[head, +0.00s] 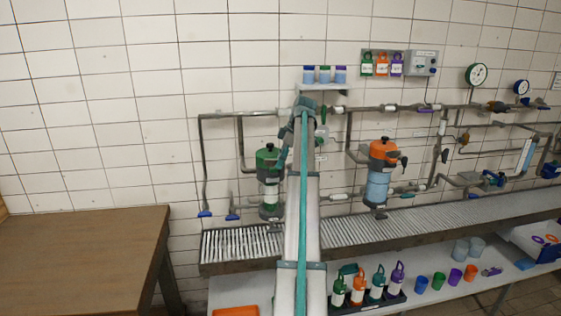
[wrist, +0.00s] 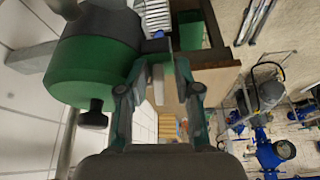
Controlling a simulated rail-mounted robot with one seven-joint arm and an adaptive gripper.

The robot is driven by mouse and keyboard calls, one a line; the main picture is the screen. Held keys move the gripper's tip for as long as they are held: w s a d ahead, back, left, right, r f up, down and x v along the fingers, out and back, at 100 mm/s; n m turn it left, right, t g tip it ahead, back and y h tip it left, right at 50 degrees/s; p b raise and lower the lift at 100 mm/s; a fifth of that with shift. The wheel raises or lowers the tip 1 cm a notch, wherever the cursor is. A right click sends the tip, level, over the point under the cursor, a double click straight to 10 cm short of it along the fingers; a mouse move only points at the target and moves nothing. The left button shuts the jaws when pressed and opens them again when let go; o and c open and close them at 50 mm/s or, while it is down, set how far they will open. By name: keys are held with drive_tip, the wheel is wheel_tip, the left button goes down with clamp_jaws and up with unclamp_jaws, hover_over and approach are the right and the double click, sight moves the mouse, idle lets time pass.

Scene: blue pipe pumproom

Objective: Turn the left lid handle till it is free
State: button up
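The left housing has a green lid (head: 267,157) with a dark cap on top, over a clear body. In the wrist view the green lid (wrist: 85,75) fills the upper left, and a black knob handle (wrist: 94,115) sticks out from its lower edge. In the head view my arm hides most of the gripper, just right of the green lid.
A second housing with an orange lid (head: 383,150) stands to the right. Pipes run along the tiled wall around both. A grated trough (head: 240,244) lies below, and a bench with bottles (head: 377,284) and cups stands in front. A brown table (head: 80,255) is at the left.

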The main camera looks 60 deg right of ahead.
drive_tip(key=shift+d, duration=0.1)
drive_tip(key=shift+v, duration=0.75)
drive_tip(key=v, duration=0.6)
drive_tip(key=shift+r, duration=0.25)
drive_tip(key=shift+s, duration=0.15)
